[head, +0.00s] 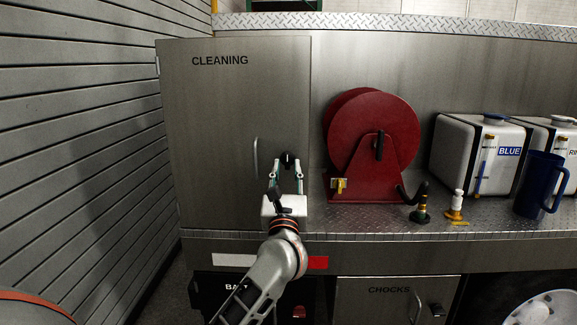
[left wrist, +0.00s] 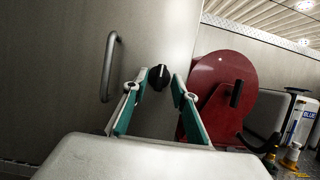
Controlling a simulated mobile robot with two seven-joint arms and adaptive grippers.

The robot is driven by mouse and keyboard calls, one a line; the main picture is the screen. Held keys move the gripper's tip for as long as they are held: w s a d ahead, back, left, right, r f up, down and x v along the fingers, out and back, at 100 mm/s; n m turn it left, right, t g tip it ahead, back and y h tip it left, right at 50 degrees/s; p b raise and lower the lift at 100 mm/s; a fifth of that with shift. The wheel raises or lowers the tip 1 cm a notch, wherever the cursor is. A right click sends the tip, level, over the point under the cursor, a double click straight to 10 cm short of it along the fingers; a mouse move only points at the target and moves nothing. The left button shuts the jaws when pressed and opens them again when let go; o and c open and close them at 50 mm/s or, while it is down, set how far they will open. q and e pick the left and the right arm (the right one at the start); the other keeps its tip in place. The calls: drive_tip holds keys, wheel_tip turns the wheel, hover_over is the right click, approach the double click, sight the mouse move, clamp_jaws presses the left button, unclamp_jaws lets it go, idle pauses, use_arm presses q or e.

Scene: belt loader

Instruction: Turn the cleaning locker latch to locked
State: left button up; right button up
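The cleaning locker door (head: 215,130) is a shut grey metal panel marked CLEANING. Its latch (head: 288,159) is a small black round knob near the door's right edge, with a pale mark that looks roughly upright. The knob also shows in the left wrist view (left wrist: 159,77). My left gripper (head: 287,174) is open, its fingertips just below and either side of the knob in the head view. In the left wrist view its fingers (left wrist: 158,84) flank the knob with gaps on both sides; I cannot tell the remaining depth. My right gripper is not in view.
A vertical handle (head: 256,158) stands left of the knob. A red hose reel (head: 371,130) is close on the right, on a metal shelf (head: 380,217). Fittings, a blue jug (head: 537,185) and white containers (head: 466,150) stand farther right. A slatted wall (head: 80,130) bounds the left.

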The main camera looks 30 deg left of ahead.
use_arm(q)
drive_tip(key=shift+w+a+r, duration=0.25)
drive_tip(key=shift+w+a, duration=0.1)
drive_tip(key=shift+w, duration=0.3)
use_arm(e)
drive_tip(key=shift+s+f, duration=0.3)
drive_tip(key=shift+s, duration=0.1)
use_arm(q)
clamp_jaws()
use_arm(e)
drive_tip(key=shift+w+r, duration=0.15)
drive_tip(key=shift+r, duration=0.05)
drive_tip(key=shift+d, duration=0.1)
